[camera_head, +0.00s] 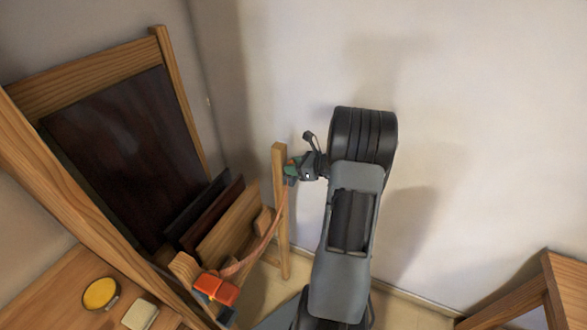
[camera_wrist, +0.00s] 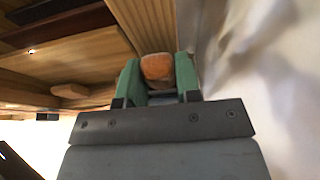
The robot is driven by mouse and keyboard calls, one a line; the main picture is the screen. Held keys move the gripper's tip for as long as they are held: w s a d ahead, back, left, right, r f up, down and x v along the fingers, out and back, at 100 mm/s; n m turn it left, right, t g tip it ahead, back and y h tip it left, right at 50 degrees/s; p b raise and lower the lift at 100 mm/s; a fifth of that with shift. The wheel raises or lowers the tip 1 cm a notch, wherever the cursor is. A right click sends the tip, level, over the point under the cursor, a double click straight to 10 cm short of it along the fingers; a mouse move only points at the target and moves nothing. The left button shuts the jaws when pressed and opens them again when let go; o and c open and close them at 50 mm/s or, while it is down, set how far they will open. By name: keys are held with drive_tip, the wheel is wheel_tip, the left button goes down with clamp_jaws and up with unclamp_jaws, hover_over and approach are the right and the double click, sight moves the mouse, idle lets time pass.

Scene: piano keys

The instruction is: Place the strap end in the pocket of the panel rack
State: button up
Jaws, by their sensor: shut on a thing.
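My gripper (camera_head: 290,170) is beside the top of the wooden post of the panel rack (camera_head: 279,165). In the wrist view its green fingers (camera_wrist: 158,82) are closed on the rounded orange-brown strap end (camera_wrist: 157,66). The pinkish-brown strap (camera_head: 262,243) hangs from my gripper down to an orange block (camera_head: 217,288) at the rack's lower front. Dark and light wooden panels (camera_head: 228,225) stand tilted in the rack, left of the post. The fingers hide most of the strap end in the head view. I cannot make out the pocket clearly.
A tall wooden frame with a dark panel (camera_head: 125,150) stands at the left. A wooden surface at lower left holds a round yellow item (camera_head: 100,293) and a pale block (camera_head: 140,314). Wooden furniture (camera_head: 530,295) is at lower right. The pale wall is close behind my arm.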

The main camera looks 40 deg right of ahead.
drive_tip(key=shift+f, duration=0.15)
drive_tip(key=o, duration=1)
drive_tip(key=shift+c, duration=0.2)
